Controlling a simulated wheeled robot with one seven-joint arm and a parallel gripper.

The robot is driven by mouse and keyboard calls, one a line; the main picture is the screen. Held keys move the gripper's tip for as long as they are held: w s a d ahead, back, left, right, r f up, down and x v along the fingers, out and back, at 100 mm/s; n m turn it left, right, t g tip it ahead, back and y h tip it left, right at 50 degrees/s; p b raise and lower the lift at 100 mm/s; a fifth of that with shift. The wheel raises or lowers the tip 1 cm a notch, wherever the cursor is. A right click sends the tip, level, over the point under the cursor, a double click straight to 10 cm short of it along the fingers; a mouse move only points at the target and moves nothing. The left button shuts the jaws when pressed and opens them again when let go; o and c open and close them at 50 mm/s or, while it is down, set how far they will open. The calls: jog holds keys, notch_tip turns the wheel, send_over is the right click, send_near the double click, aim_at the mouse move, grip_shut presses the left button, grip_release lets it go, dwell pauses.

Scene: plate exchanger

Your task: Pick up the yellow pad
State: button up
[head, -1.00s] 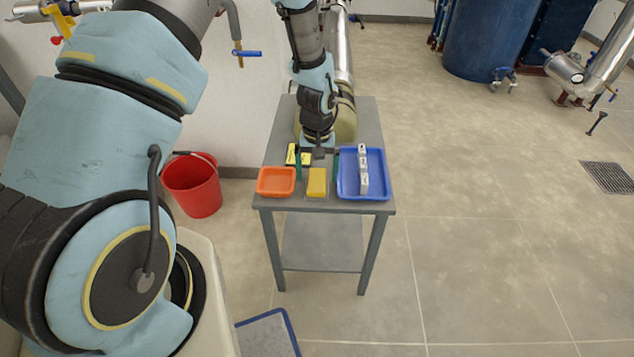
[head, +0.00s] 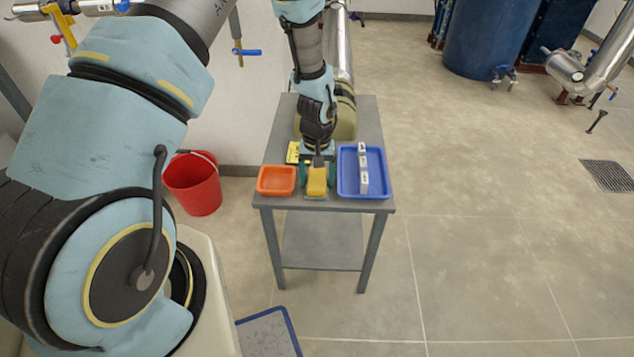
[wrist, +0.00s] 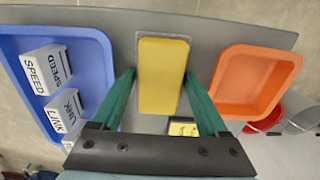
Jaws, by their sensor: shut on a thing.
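The yellow pad (head: 317,183) is at the front of the grey table, between the orange tray and the blue tray. My gripper (head: 317,174) is over it, with a green finger on each side. In the wrist view the pad (wrist: 163,75) sits between the two green fingers (wrist: 160,80), and the gripper is shut on it. I cannot tell whether the pad still touches the table.
The orange tray (head: 276,192) is close on the left and looks empty. The blue tray (head: 378,195) on the right holds white labelled blocks (head: 363,168). A yellow-and-black item (head: 292,152) lies behind. A red bucket (head: 193,185) stands on the floor left of the table (head: 370,120).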

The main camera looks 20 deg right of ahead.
aim_at(316, 177)
jog(key=c, duration=0.5)
jog(key=shift+o, duration=0.2)
notch_tip(316, 177, up, 10)
jog(key=shift+f+b, duration=0.15)
jog(key=shift+b, duration=0.35)
jog(key=shift+w, duration=0.1)
jog(key=w+a+n+p, duration=0.2)
jog(key=w+a+p, duration=0.1)
jog(key=a, duration=1.3)
jog(key=w+a+n+p, duration=0.3)
jog(key=a, duration=1.4)
jog(key=shift+w+a+r, duration=0.25)
jog(key=shift+r, duration=0.2)
